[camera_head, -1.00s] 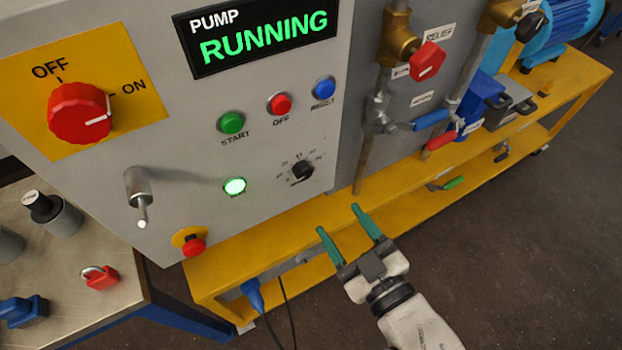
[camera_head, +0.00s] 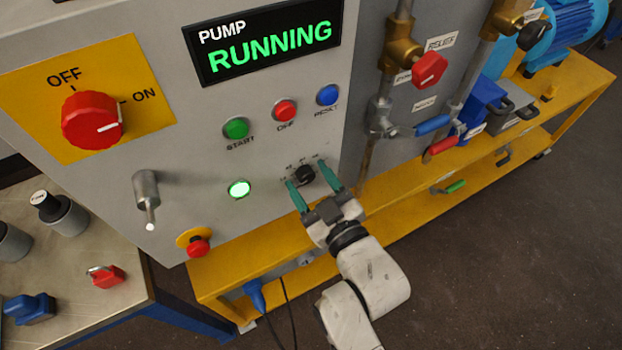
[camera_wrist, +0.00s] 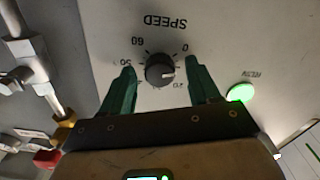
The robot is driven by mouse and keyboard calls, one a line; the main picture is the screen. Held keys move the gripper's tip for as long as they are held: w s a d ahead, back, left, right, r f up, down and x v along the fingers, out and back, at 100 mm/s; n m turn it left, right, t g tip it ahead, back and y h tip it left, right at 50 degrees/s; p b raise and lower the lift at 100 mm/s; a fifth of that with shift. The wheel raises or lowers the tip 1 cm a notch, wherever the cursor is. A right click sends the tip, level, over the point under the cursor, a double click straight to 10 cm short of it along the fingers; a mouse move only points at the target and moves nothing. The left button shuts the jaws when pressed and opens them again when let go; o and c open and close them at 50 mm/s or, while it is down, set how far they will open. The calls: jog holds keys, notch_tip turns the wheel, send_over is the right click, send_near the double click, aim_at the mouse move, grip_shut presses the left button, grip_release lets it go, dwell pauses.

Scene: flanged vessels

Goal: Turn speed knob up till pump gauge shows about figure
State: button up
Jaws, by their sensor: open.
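The black speed knob (camera_head: 306,175) is on the lower right of the grey control panel. In the wrist view the knob (camera_wrist: 159,70) sits under the word SPEED, which appears upside down, with scale numbers around it. My gripper (camera_head: 315,177) is open, its two green fingers on either side of the knob. In the wrist view my gripper's fingers (camera_wrist: 162,80) show gaps to the knob on both sides. No gauge dial is clearly visible.
Green start (camera_head: 236,128), red off (camera_head: 285,110) and blue reset (camera_head: 327,95) buttons are above the knob. A lit green lamp (camera_head: 239,189) and a red mushroom button (camera_head: 198,246) are left of it. Pipes with a red relief handle (camera_head: 429,70) are to the right.

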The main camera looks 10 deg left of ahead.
jog(key=c, duration=1)
jog(key=shift+c, duration=0.2)
jog(key=m+p, duration=0.1)
jog(key=m, duration=0.2)
jog(key=shift+w+m, duration=0.1)
jog(key=shift+m, duration=0.3)
jog(key=m+p, duration=0.1)
jog(key=m, duration=0.2)
jog(key=shift+r+m+p, duration=0.1)
jog(key=shift+m+p, duration=0.25)
jog(key=shift+m, duration=0.05)
jog(key=m+p, duration=0.1)
jog(key=m, duration=0.2)
jog(key=shift+p, duration=0.3)
jog(key=shift+m+p, duration=0.55)
jog(key=shift+m, duration=1.05)
